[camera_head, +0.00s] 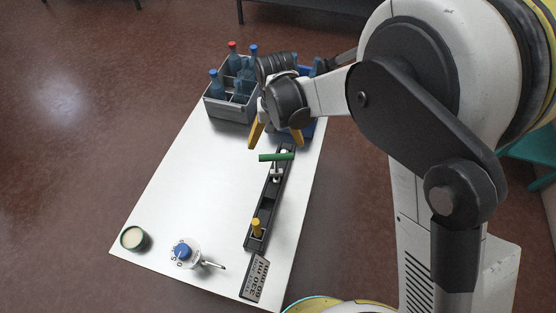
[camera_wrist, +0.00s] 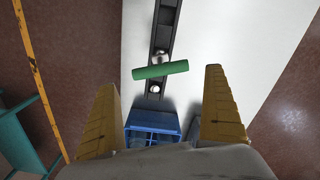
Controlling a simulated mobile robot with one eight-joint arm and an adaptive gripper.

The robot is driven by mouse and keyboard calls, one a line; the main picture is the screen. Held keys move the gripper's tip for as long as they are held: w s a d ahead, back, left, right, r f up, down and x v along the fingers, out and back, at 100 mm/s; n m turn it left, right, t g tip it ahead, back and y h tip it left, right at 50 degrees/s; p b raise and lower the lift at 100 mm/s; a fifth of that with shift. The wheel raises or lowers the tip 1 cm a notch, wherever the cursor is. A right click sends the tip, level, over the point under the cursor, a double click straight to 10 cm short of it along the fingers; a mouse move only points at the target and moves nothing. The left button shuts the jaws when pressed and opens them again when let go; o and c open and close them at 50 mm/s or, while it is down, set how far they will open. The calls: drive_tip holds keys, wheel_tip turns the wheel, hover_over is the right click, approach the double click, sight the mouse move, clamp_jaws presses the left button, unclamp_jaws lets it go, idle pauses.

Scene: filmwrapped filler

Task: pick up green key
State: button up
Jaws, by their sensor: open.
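The green key (camera_head: 276,157) is a green bar on top of a silver stem, standing upright in a long dark rack on the white table. In the wrist view the green key (camera_wrist: 160,70) lies crosswise over the rack, ahead of the fingertips and between their lines. My gripper (camera_head: 276,144) has yellow fingers, spread and empty, close to the key on its far side in the head view. In the wrist view my gripper (camera_wrist: 160,80) shows a wide gap between its fingers. No finger visibly touches the key.
The dark rack (camera_head: 264,208) also holds a yellow-topped piece (camera_head: 256,228). A grey crate (camera_head: 229,112) with bottles and a blue bin (camera_wrist: 153,122) stand at the far end. A blue-knobbed device (camera_head: 183,251), green-rimmed cup (camera_head: 133,238) and dark panel (camera_head: 255,278) are near. The table's left middle is clear.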

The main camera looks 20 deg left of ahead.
sight(276, 154)
drive_tip(key=f+b, duration=0.1)
drive_tip(key=f, duration=0.2)
drive_tip(key=f+b, duration=0.1)
drive_tip(key=f, duration=0.2)
drive_tip(key=w+f+b, duration=0.1)
drive_tip(key=f, duration=0.2)
drive_tip(key=shift+a+b, duration=0.15)
drive_tip(key=shift+b, duration=0.2)
drive_tip(key=shift+s+r, duration=0.1)
drive_tip(key=shift+r, duration=0.05)
drive_tip(key=c, duration=1)
